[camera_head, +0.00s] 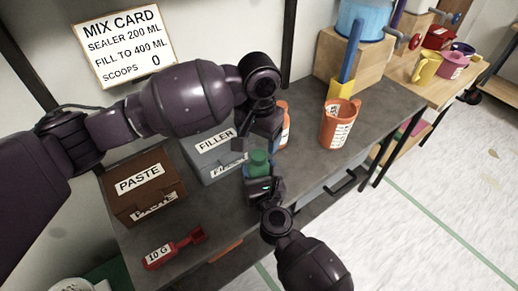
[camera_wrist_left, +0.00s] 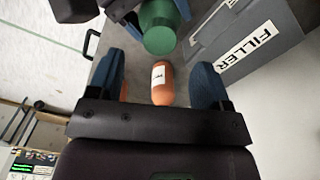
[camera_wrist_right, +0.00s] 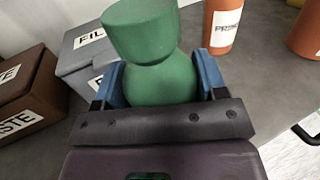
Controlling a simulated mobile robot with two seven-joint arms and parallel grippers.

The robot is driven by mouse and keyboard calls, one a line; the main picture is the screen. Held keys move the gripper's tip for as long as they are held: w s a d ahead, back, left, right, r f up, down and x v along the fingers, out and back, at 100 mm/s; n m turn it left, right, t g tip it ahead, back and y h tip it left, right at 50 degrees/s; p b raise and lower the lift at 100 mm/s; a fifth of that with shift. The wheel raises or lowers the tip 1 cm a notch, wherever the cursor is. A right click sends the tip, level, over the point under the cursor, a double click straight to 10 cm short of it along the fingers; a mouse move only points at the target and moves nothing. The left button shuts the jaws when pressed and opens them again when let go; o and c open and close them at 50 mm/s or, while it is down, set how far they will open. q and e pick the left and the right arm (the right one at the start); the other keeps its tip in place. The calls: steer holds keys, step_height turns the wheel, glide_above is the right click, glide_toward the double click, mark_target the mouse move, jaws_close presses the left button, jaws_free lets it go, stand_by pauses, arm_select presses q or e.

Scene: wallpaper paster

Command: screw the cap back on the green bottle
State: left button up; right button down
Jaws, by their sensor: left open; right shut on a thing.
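The green bottle (camera_wrist_right: 160,82) is upright between the blue fingers of my right gripper (camera_head: 262,184), which is shut on its body. A wide green cap (camera_wrist_right: 140,30) sits on top of the bottle; I cannot tell how tightly it is seated. The cap also shows in the head view (camera_head: 259,158) and at the top of the left wrist view (camera_wrist_left: 160,38). My left gripper (camera_wrist_left: 158,80) is open and empty, above and beside the cap, with its fingers apart from it. In the head view the left gripper (camera_head: 258,130) partly hides the space behind the bottle.
An orange primer bottle (camera_wrist_right: 222,25) stands behind the green bottle. A grey filler box (camera_head: 212,160) and brown paste box (camera_head: 143,185) stand at left. A red scoop (camera_head: 175,248) lies in front. An orange cup (camera_head: 338,125) stands to the right on the grey table (camera_head: 385,100).

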arm_select(q)
step_height(320, 180, up, 6)
steer(key=shift+r, duration=0.2)
arm_select(e)
steer(key=shift+c, duration=0.5)
jaws_free()
steer(key=shift+s, duration=0.1)
arm_select(q)
steer(key=shift+f+b, duration=0.5)
steer(key=shift+f, duration=0.2)
arm_select(e)
steer(key=v, duration=1)
steer(key=shift+s, duration=0.25)
steer(key=shift+d, duration=0.15)
arm_select(q)
steer(key=shift+s, duration=0.1)
arm_select(e)
steer(key=shift+s, duration=0.1)
